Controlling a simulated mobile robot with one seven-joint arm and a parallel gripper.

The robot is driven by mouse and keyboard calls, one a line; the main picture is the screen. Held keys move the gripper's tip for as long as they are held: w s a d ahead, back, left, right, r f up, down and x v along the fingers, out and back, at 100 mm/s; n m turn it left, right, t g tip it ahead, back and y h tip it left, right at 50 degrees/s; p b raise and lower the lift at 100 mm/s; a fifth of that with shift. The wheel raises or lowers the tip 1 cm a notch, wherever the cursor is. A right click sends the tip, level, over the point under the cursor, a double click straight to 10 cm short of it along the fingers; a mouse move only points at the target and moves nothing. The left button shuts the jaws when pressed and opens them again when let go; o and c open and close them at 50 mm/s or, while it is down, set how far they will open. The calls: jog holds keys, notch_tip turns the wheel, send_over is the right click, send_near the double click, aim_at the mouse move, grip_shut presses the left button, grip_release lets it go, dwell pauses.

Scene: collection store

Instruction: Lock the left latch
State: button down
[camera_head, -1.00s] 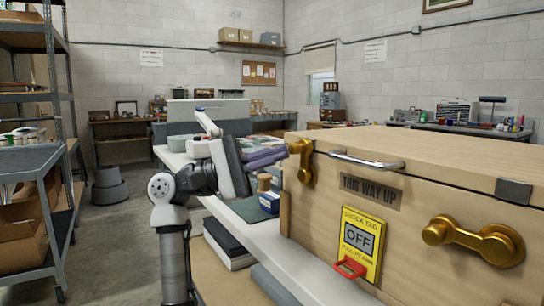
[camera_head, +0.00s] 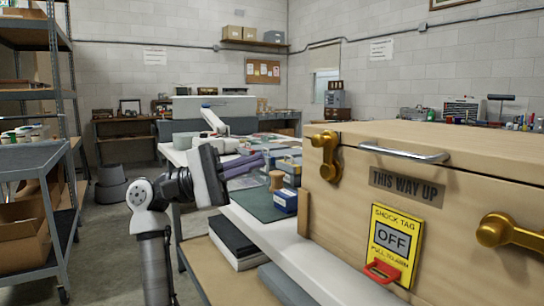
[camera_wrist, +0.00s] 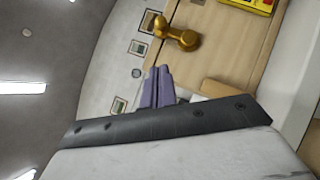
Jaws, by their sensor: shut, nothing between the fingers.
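The left latch (camera_head: 326,157) is a gold lever on the left end of a wooden crate's front face. Its arm points roughly up and down, with a round knob at the top. It also shows in the wrist view (camera_wrist: 177,36). A second gold latch (camera_head: 508,232) at the right of the crate points sideways and is cut off by the picture edge. My gripper (camera_head: 262,162), with purple fingers, is shut and empty. It is left of the left latch and apart from it. In the wrist view the fingers (camera_wrist: 158,72) lie below the latch.
The wooden crate (camera_head: 345,220) stands on a white table (camera_head: 300,262), with a metal handle (camera_head: 405,150) and a yellow shock tag (camera_head: 394,242) reading OFF. Small blue boxes (camera_head: 284,200) and a wooden spool (camera_head: 277,180) sit close below my gripper. A grey shelf (camera_head: 40,155) stands at left.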

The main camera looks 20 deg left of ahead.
jog(key=shift+v, duration=2.25)
jog(key=shift+w+r, duration=0.1)
